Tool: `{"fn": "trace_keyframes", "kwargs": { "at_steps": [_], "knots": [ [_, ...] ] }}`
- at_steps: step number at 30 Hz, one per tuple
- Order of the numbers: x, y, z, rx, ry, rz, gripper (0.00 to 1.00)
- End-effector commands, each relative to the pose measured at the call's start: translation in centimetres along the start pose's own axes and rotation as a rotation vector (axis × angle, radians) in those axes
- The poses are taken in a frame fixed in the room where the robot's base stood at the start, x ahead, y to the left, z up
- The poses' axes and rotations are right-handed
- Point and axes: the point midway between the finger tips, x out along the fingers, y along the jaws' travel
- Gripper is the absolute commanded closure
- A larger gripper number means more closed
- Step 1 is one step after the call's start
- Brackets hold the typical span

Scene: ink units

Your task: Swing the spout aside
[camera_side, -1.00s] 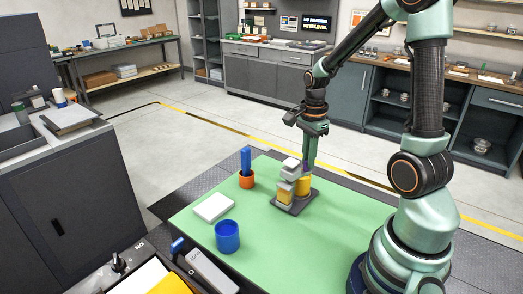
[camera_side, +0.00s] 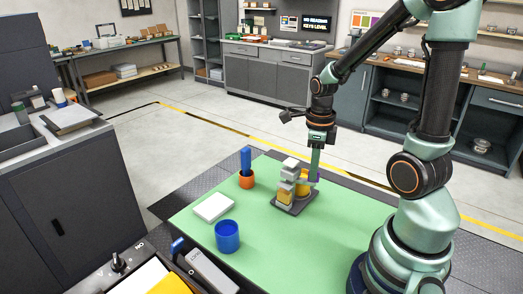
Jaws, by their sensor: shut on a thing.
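The ink unit stands on a dark base plate (camera_side: 296,208) on the green mat. It has a stack of grey and yellow blocks (camera_side: 285,190) and a yellow cylinder (camera_side: 303,187) beside them. A pale grey piece (camera_side: 290,163) tops the stack; I cannot tell clearly which part is the spout. My gripper (camera_side: 315,177) points down at the right side of the unit, close to the yellow cylinder. It is shut on a small part of the unit, probably the spout, which is mostly hidden by the fingers.
A white block (camera_side: 213,207) and a blue cup (camera_side: 228,237) are nearer the front. The green mat (camera_side: 330,245) is clear at the front right.

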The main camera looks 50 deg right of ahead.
Motion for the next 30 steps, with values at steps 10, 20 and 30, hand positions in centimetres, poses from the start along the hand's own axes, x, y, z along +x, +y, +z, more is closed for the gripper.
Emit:
{"fn": "trace_keyframes", "kwargs": {
  "at_steps": [10,20,30],
  "knots": [
    [-0.12,0.60,0.15,0.117,-0.004,-0.004,1.00],
    [-0.11,0.69,0.18,0.133,-0.004,-0.003,1.00],
    [-0.07,0.72,0.15,0.131,-0.003,-0.003,0.56]
  ]
}}
